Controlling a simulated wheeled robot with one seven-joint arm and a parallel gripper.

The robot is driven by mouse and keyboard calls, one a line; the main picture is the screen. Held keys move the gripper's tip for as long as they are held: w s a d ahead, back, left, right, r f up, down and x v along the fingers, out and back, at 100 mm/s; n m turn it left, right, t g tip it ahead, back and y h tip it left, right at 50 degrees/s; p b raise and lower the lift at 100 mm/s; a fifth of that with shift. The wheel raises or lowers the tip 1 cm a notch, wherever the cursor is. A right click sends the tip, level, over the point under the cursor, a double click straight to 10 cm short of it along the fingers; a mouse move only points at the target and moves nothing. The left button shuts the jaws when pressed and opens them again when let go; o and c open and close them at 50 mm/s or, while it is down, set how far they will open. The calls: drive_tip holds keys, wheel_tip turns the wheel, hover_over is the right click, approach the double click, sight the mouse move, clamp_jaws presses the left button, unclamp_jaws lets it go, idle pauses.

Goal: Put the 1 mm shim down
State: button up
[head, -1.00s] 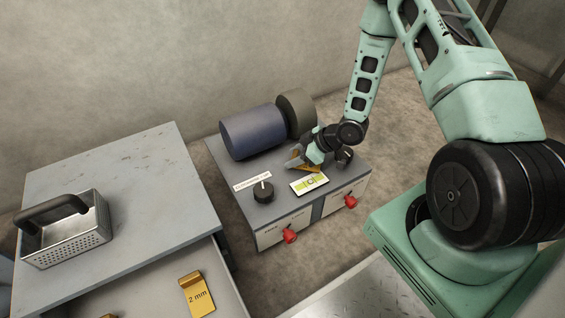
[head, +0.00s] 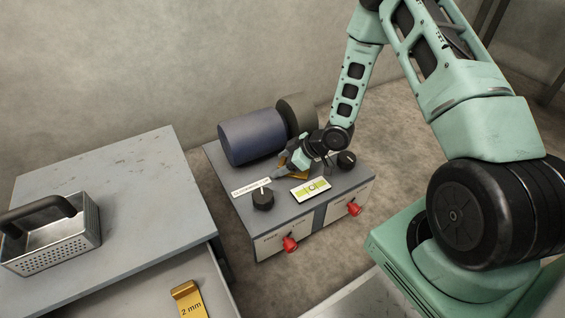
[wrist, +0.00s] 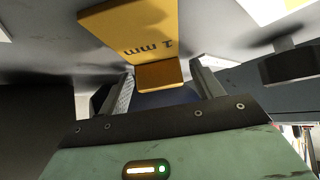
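The 1 mm shim (wrist: 140,28) is a yellow plate with a bent-up tab, its "1 mm" mark upside down in the wrist view. It appears to lie flat on the grey cabinet top (head: 240,198). In the head view a small part of the shim (head: 299,163) shows beside my gripper (head: 284,170), which hides the rest. In the wrist view my gripper's two fingers (wrist: 163,88) stand apart on either side of the tab, with a narrow gap at each side.
A blue-grey cylinder with a dark flange (head: 252,137) lies behind my gripper. A 2 mm shim (head: 189,300) lies in the open drawer, and a perforated basket (head: 62,247) stands on the left cabinet.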

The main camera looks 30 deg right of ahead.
drive_tip(key=shift+r, duration=0.25)
drive_tip(key=p+v, duration=0.7)
drive_tip(key=v, duration=0.5)
drive_tip(key=a+r+g+h, duration=0.3)
drive_tip(key=a+r+h, duration=0.1)
drive_tip(key=a+r, duration=0.85)
drive_tip(key=s+a+r+g, duration=0.1)
drive_tip(key=s+a+r, duration=0.2)
drive_tip(key=s, duration=0.4)
drive_tip(key=s+a+r+m+g+h, duration=0.1)
drive_tip(key=s+a+r, duration=0.3)
drive_tip(key=s, duration=0.4)
drive_tip(key=s+a+r+g, duration=0.1)
drive_tip(key=s+a+r, duration=0.3)
drive_tip(key=s, duration=0.4)
drive_tip(key=shift+r+h, duration=0.4)
drive_tip(key=shift+r, duration=0.1)
drive_tip(key=shift+s, duration=0.1)
